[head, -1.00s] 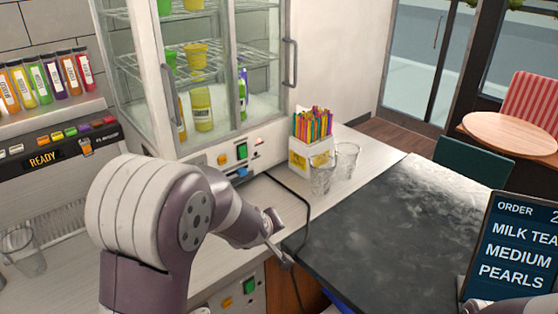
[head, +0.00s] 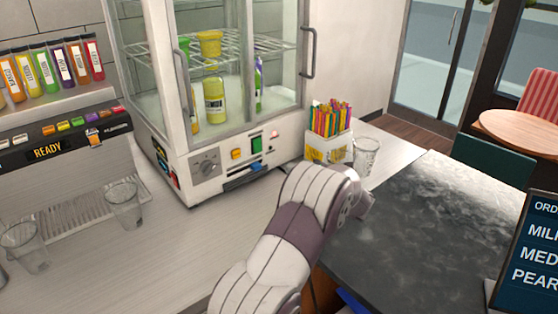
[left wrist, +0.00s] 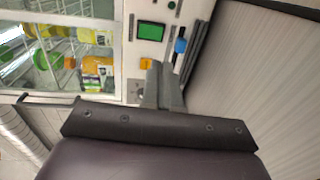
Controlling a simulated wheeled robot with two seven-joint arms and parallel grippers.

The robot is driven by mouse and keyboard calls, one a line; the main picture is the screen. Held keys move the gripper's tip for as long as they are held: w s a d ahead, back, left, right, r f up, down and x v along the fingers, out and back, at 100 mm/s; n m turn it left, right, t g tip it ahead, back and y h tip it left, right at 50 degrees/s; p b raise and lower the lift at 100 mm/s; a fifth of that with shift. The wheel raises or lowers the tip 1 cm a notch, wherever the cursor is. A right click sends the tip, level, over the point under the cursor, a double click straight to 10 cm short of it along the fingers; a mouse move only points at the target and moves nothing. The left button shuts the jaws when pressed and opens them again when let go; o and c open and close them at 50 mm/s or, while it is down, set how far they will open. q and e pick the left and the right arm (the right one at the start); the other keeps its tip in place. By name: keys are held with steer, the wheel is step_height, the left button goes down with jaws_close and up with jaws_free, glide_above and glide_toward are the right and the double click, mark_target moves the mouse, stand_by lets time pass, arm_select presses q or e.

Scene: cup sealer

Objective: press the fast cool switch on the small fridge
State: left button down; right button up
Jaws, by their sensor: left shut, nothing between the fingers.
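The small fridge (head: 178,165) stands on the counter, its doors shut. In the left wrist view, my left gripper (left wrist: 161,68) is shut and empty in front of this panel, near the orange button (left wrist: 146,63) and blue part (left wrist: 180,45). Contact cannot be told. In the head view my arm hides its fingers.
A white holder with colored straws (head: 328,149) and a clear cup (head: 366,156) stand right of the fridge. Two clear cups (head: 124,204) stand by the dispenser at left. The dark countertop (head: 430,240) is clear; an order screen (head: 533,255) stands at right.

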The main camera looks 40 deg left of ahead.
mark_target(258, 151)
arm_select(q)
steer(key=p+x, duration=0.3)
steer(key=x, duration=0.9)
steer(key=shift+a, duration=0.2)
steer(key=shift+w+a+f, duration=0.1)
steer(key=shift+a, duration=0.3)
